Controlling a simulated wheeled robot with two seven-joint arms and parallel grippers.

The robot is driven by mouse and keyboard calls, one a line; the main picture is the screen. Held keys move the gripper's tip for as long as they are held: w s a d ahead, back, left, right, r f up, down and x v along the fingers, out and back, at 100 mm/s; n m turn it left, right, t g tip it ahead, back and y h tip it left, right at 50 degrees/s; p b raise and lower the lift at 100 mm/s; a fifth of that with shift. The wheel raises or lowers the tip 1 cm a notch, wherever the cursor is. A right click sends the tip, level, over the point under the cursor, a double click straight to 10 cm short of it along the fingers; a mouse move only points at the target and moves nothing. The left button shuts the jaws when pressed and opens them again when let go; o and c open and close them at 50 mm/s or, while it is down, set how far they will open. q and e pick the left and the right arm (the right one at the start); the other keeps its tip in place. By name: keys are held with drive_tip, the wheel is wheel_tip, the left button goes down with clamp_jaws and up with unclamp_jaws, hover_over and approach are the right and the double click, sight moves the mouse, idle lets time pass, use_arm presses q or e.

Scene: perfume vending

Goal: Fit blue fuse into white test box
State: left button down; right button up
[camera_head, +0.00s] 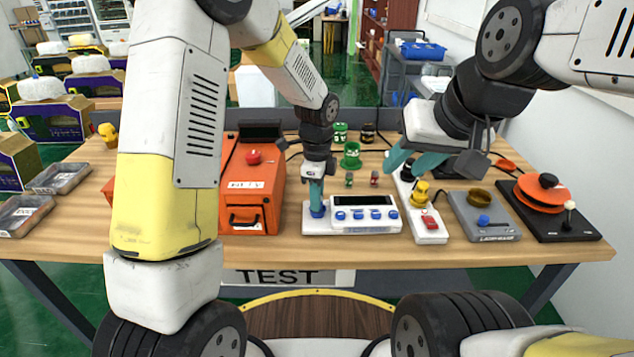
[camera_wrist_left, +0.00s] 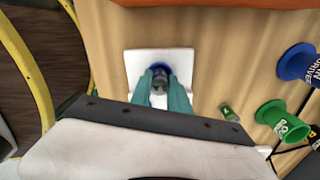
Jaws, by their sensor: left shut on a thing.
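The white test box (camera_head: 366,227) stands near the table's front edge, with a dark display and a row of blue knobs. My left gripper (camera_head: 316,198) points straight down over its left end. It is shut on the blue fuse (camera_head: 317,211), which is upright at the box's top. In the left wrist view the fuse (camera_wrist_left: 160,68) shows between the teal fingers, above the white box (camera_wrist_left: 182,58). The fingers hide its lower part, so I cannot tell how deep it sits. My right gripper (camera_head: 414,163) is open and empty above the white device with the yellow knob.
An orange box (camera_head: 252,195) stands left of the test box. Small green (camera_head: 349,180) and red (camera_head: 374,178) fuses and a green spool (camera_head: 351,157) stand behind it. The yellow-knob device (camera_head: 429,228), a grey device (camera_head: 485,220) and an orange disc unit (camera_head: 541,193) are to the right.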

use_arm(q)
drive_tip(key=shift+f, duration=0.2)
drive_tip(key=c, duration=1.2)
unclamp_jaws()
drive_tip(key=shift+c, duration=0.2)
wheel_tip(320, 180, up, 12)
drive_tip(key=s+a+r+n+t+h, duration=0.1)
drive_tip(key=s+a+r+n+t, duration=0.2)
drive_tip(key=s+a+r+n, duration=0.65)
drive_tip(key=s+a+r+n+t, duration=0.1)
drive_tip(key=s+a+n, duration=0.1)
drive_tip(key=s+n, duration=0.3)
drive_tip(key=s+a+r+n+t+h, duration=0.1)
drive_tip(key=s+a+n+t, duration=0.1)
drive_tip(key=s+n, duration=0.3)
drive_tip(key=shift+a+n, duration=0.25)
drive_tip(key=shift+n, duration=0.1)
drive_tip(key=shift+s, duration=0.1)
